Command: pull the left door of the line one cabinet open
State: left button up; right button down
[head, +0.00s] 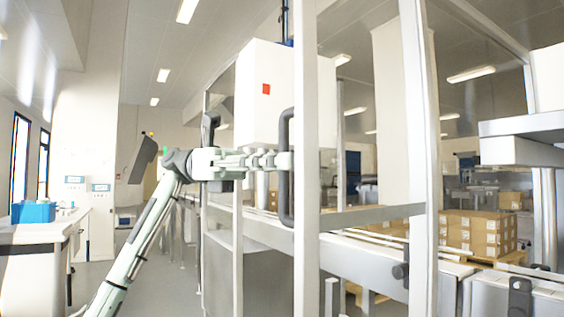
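The line cabinet is a tall pale metal frame with see-through panels, and one upright of it (306,250) stands at mid-picture. A long dark vertical handle (286,205) is fixed to the left side of this upright. A second dark handle (209,124) shows further left, partly hidden behind my arm. My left gripper (284,160) reaches in from the left, with its pale fingers level across the middle of the long handle. The fingers overlap the handle in the picture. Whether they are closed around it cannot be made out. My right gripper is out of view.
Behind the frame hangs a white box (264,95) with a red mark. A conveyor (365,262) runs low to the right, with stacked cartons (476,233) beyond. A counter with a blue box (33,212) stands at far left. Grey floor is free left of the cabinet.

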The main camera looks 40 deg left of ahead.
pick_arm(q)
jog(key=a, duration=1.2)
jog(key=shift+s, duration=0.1)
